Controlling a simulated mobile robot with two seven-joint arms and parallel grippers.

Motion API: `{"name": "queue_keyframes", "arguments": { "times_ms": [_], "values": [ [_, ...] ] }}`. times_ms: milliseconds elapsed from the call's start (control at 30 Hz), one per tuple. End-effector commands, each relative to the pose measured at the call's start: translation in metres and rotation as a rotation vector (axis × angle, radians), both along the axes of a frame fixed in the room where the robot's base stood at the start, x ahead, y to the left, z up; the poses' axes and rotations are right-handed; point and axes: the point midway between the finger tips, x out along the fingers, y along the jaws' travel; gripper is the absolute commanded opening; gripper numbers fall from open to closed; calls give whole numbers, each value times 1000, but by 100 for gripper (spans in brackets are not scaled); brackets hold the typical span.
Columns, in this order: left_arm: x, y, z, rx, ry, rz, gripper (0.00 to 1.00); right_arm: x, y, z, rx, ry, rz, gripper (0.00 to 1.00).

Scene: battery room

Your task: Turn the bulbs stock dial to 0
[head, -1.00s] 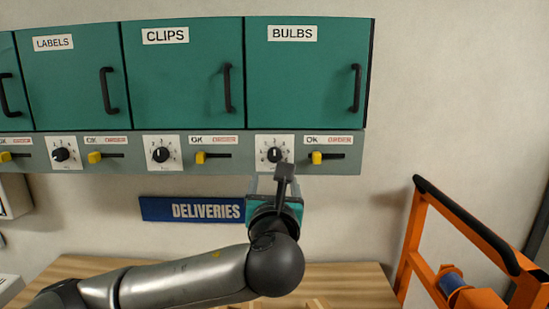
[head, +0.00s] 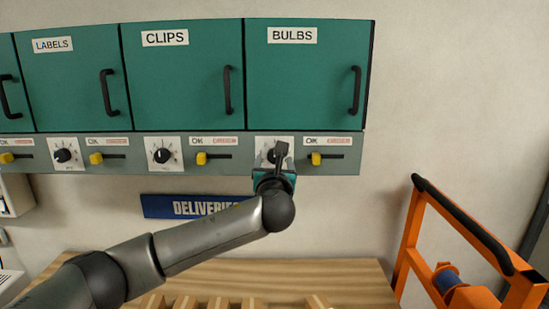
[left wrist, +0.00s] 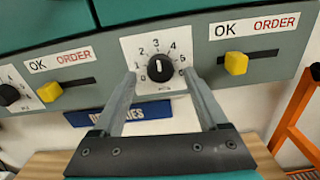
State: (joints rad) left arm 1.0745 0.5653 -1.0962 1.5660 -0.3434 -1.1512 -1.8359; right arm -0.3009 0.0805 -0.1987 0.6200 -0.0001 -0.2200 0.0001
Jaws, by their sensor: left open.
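The bulbs stock dial (left wrist: 160,68) is a black round knob on a white numbered plate. Its white mark points roughly upward, near the 3. My left gripper (left wrist: 160,75) is open, with one finger on each side of the dial; whether the fingers touch the knob I cannot tell. In the head view the left gripper (head: 280,153) is in front of the dial and hides most of it, while part of its white plate (head: 264,142) shows under the BULBS cabinet (head: 306,80). My right gripper is not in view.
A yellow OK/ORDER slider (head: 316,158) is just right of the dial. The clips dial (head: 162,156) and its yellow slider (head: 202,158) are to the left. A blue DELIVERIES sign (head: 170,207) hangs below. An orange frame (head: 411,235) stands at the right, above free floor room I cannot judge.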

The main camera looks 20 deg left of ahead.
Motion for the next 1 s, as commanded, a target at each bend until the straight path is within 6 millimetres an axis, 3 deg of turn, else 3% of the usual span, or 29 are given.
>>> {"name": "queue_keyframes", "arguments": {
  "times_ms": [233,633,1000],
  "values": [
    [16,4,0,0,0,0,76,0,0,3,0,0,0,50],
    [19,5,0,0,0,-1,75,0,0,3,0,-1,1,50],
    [19,5,0,0,0,-1,34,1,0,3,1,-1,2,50]
  ]
}}
